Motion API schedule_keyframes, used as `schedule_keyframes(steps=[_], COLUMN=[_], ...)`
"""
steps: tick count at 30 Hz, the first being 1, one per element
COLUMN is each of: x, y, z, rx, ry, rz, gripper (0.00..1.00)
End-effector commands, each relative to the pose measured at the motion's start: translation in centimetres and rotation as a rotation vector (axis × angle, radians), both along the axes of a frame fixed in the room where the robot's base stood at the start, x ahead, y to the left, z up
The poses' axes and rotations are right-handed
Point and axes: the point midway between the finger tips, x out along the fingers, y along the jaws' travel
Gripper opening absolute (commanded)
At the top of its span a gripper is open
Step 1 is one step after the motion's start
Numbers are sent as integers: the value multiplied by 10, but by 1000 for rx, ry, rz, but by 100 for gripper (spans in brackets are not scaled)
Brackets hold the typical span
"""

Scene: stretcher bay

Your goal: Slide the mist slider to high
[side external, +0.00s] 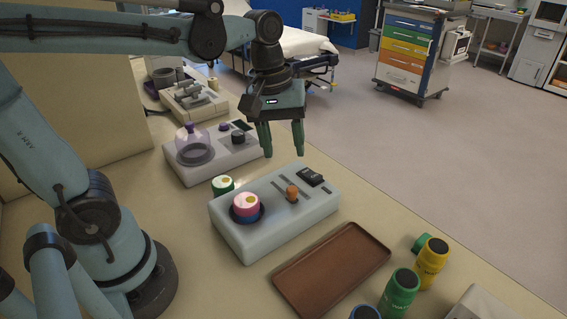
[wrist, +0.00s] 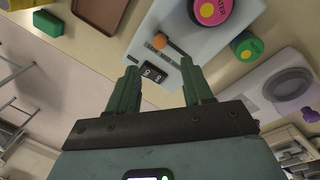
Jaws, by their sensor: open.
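A pale box (side external: 262,239) on the bench carries a slider with an orange knob (side external: 292,193) in a dark slot on its top. The orange knob (wrist: 159,41) also shows in the wrist view, beyond my fingertips. I cannot read any label or low/high mark. A black rocker or display (side external: 310,177) sits near the box's far right corner. My gripper (side external: 284,154) is open and empty, fingers pointing down, above the far edge of the box and apart from the knob. In the wrist view, my two green fingers (wrist: 159,62) are spread with nothing between them.
A pink-topped jar (side external: 246,205) stands in the box's left end. A green-lidded jar (side external: 223,185) is behind it. A second device (side external: 208,165) with a purple flask stands farther back. Air above the box is clear.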

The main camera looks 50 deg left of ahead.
Motion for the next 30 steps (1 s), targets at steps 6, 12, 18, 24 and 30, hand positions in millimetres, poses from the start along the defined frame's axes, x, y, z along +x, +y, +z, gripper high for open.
schedule_keyframes(steps=[6, 12, 18, 24, 30], x=[3, 6, 9, 11, 11], y=[-4, -6, -9, -11, -11], z=[-30, -57, -80, -95, -101], rx=[0, 1, 1, 1, 1], ry=[-2, -2, -2, -2, -2], rz=[-3, -3, -2, -3, -3], gripper=[50, 50, 50, 50, 50])
